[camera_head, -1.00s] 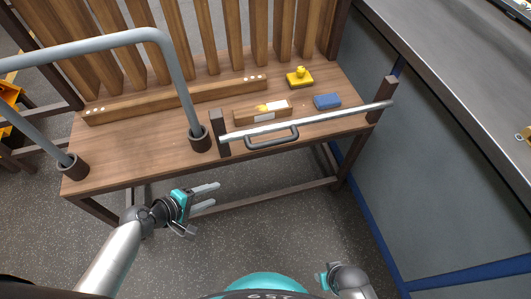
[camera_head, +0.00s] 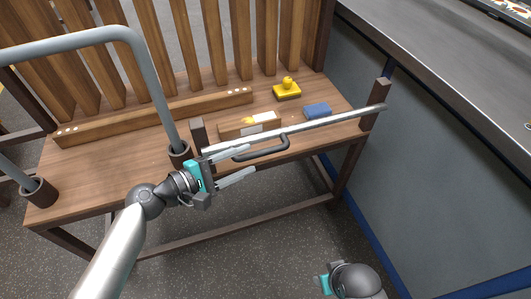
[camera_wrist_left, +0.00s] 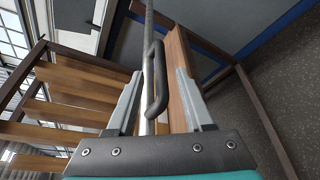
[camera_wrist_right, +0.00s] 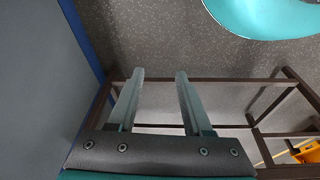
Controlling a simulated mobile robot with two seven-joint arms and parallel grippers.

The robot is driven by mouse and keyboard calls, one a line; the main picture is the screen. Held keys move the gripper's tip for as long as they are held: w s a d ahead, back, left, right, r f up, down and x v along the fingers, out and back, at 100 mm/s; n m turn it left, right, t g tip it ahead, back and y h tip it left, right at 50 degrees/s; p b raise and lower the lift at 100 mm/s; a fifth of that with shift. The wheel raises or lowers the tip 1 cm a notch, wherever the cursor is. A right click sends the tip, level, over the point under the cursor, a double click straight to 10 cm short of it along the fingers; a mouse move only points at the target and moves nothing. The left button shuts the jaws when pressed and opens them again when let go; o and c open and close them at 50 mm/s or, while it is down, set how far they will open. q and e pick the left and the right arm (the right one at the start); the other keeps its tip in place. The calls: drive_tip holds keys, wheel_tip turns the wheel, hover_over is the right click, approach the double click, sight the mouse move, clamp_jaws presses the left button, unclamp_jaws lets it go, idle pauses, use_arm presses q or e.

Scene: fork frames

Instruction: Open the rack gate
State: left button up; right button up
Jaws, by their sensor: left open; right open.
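The rack gate is a silver bar (camera_head: 335,118) across the right front of the wooden rack, between two dark posts. A dark looped handle (camera_head: 280,148) hangs on its front side. The gate lies level along the shelf edge. My left gripper (camera_head: 251,160) is open at the left end of the handle. In the left wrist view the handle (camera_wrist_left: 155,85) appears between its two fingers, with the bar behind; contact cannot be told. My right gripper (camera_wrist_right: 160,73) is open and empty, low by the lower rack rails; the head view shows only part of it.
The shelf (camera_head: 100,170) holds a yellow object (camera_head: 287,92), a blue block (camera_head: 317,111) and a wooden block (camera_head: 237,126) behind the gate. A grey tube frame (camera_head: 155,85) rises at left. A grey counter (camera_head: 430,50) stands at right.

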sight(257, 155)
use_arm(q)
drive_tip(key=b+x, duration=0.1)
drive_tip(key=x, duration=0.6)
use_arm(e)
drive_tip(key=r, duration=0.1)
drive_tip(key=w+r, duration=0.1)
drive_tip(key=r, duration=0.1)
drive_tip(key=shift+w+a+r+t, duration=0.1)
drive_tip(key=shift+w+r+t, duration=0.15)
drive_tip(key=shift+r+t, duration=0.05)
use_arm(q)
drive_tip(key=shift+c, duration=0.3)
clamp_jaws()
idle(0.4)
